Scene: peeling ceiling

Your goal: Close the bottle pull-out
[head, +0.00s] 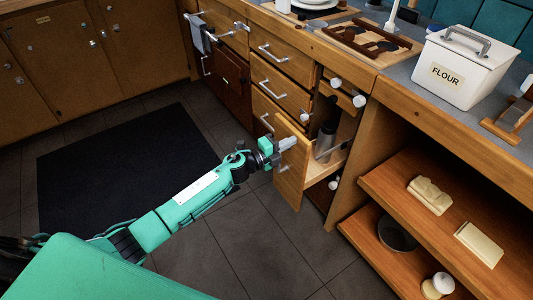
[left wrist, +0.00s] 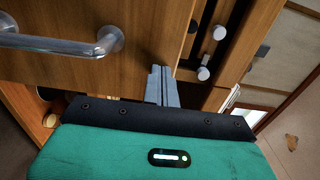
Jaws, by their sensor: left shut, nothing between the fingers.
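The bottle pull-out stands open from the cabinet, and its wooden front panel (head: 291,178) is out in front of the counter. A dark bottle (head: 329,138) and a grey cylinder (head: 322,148) stand inside it. My left gripper (head: 288,143) is shut and empty at the upper part of the panel; I cannot tell whether it touches. In the left wrist view its closed fingers (left wrist: 161,86) point toward the wooden fronts, right of a metal bar handle (left wrist: 60,45). My right gripper is not in view.
Drawers with bar handles (head: 274,87) are left of the pull-out. Open shelves (head: 430,220) with several items are on the right. A white flour box (head: 462,70) sits on the counter. A dark mat (head: 120,160) lies on the tiled floor.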

